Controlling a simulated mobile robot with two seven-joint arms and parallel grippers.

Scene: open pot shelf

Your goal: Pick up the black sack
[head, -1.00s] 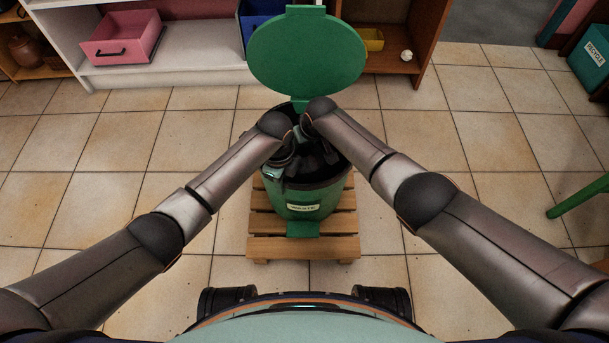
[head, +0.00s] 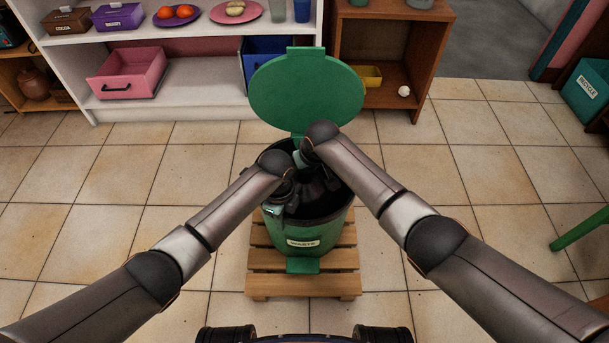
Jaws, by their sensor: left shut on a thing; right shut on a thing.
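The black sack (head: 318,190) is inside the green bin (head: 305,240), bunched up near the mouth between my two grippers. The bin's round green lid (head: 307,92) stands open at the back. My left gripper (head: 285,203) is at the left side of the bin mouth, shut on the sack. My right gripper (head: 300,160) is at the back of the mouth, also shut on the sack. The wrists hide much of both grippers' fingers and part of the sack. The sack's lower part is hidden in the bin.
The bin stands on a wooden pallet (head: 303,285) on the tiled floor. A white shelf (head: 190,105) with a pink drawer (head: 130,73) and a brown shelf (head: 395,100) are behind it. A green recycle bin (head: 590,80) is at far right.

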